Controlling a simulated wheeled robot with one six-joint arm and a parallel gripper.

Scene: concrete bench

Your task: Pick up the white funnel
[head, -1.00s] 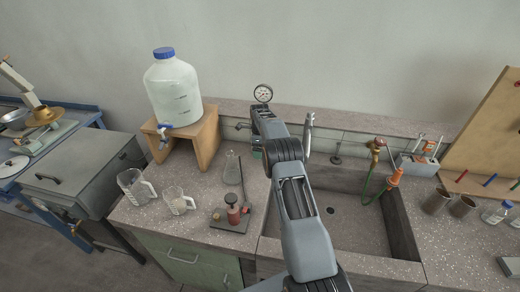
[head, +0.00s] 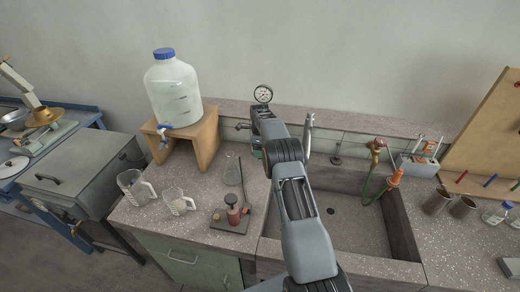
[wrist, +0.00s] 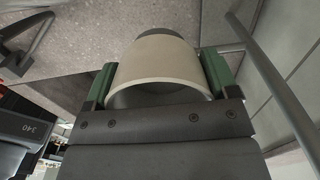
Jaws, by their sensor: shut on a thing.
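The white funnel (wrist: 158,66) fills the space between the two green fingers of my gripper (wrist: 157,74) in the wrist view. Its pale, rounded wall narrows away from the camera, and its wide rim is nearest the palm. My gripper is shut on it, with a finger on each side. In the head view my arm hides the funnel and most of the gripper; only a small green bit of the gripper (head: 257,154) shows left of the arm.
A big water jug (head: 172,88) stands on a wooden stand (head: 207,138) at the back left. Two beakers (head: 134,186) and a burner with a red part (head: 233,213) are on the left bench. The sink (head: 345,218) is right of my arm, with a green hose (head: 371,190).

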